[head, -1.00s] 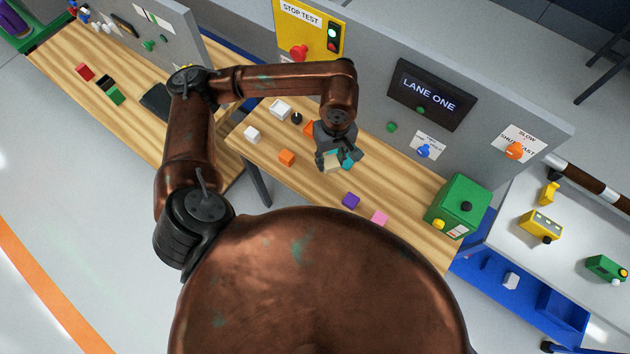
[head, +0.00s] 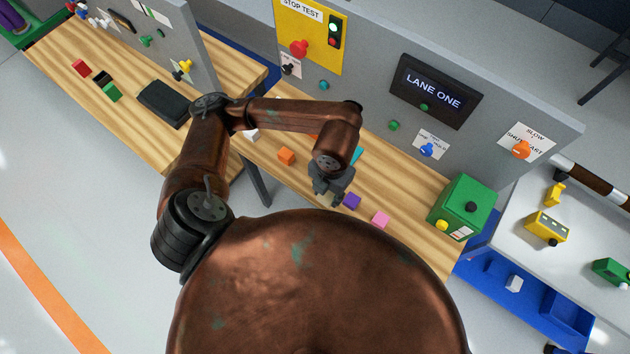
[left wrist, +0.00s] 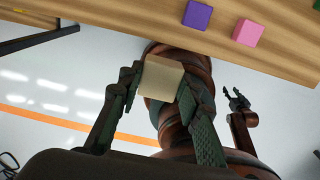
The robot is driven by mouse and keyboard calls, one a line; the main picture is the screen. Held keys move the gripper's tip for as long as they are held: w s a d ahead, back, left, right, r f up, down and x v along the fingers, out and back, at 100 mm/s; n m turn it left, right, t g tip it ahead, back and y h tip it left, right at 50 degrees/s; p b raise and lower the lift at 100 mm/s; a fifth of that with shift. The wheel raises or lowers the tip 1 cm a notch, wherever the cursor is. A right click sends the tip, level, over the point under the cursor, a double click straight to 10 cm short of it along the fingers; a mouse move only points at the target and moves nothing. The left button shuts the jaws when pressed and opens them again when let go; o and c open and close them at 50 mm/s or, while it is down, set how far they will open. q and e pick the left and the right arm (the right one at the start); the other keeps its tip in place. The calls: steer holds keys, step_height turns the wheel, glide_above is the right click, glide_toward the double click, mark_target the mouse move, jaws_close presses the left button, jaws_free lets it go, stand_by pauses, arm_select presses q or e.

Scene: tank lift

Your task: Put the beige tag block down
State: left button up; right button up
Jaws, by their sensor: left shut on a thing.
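My left gripper (head: 327,192) is shut on the beige tag block (head: 326,201). In the head view the block is mostly hidden under the gripper, near the front edge of the wooden table (head: 410,240). In the left wrist view the beige block (left wrist: 162,78) sits between the two dark fingers (left wrist: 160,88). There it shows against the floor and my own body, just outside the table edge. My right gripper (left wrist: 236,97) shows small in the left wrist view, its fingers apart and empty; it is not in the head view.
A purple block (head: 352,201) and a pink block (head: 380,219) lie right of the gripper. A teal block (head: 357,153) is behind it, an orange block (head: 286,157) to the left. A green box (head: 462,207) stands at the table's right end. A grey panel (head: 380,85) runs behind.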

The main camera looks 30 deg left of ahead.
arm_select(q)
steer(key=n, duration=0.1)
steer(key=s+n, duration=0.1)
steer(key=n, duration=0.2)
steer(key=shift+s+d+f, duration=0.15)
steer(key=shift+d+f, duration=0.15)
steer(key=n, duration=0.3)
steer(key=s+n, duration=0.1)
steer(key=shift+d+f+n+b, duration=0.2)
steer(key=shift+f+n+b, duration=0.05)
steer(key=shift+n+b, duration=0.15)
steer(key=shift+w+a+f, duration=0.15)
steer(key=shift+a, duration=0.05)
steer(key=w+a+f+b, duration=0.1)
steer(key=w+a+f, duration=0.7)
steer(key=shift+w+a+b, duration=0.2)
steer(key=shift+w+b, duration=0.15)
steer(key=shift+b, duration=0.05)
steer(key=shift+w+a+f, duration=0.35)
steer(key=shift+w+f, duration=0.05)
steer(key=shift+f, duration=0.25)
step_height(320, 180, down, 3)
steer(key=shift+w+a+f, duration=0.1)
steer(key=shift+a+f, duration=0.05)
steer(key=shift+f, duration=0.05)
arm_select(e)
steer(key=f, duration=0.3)
steer(key=shift+s+d, duration=0.15)
steer(key=shift+s, duration=0.05)
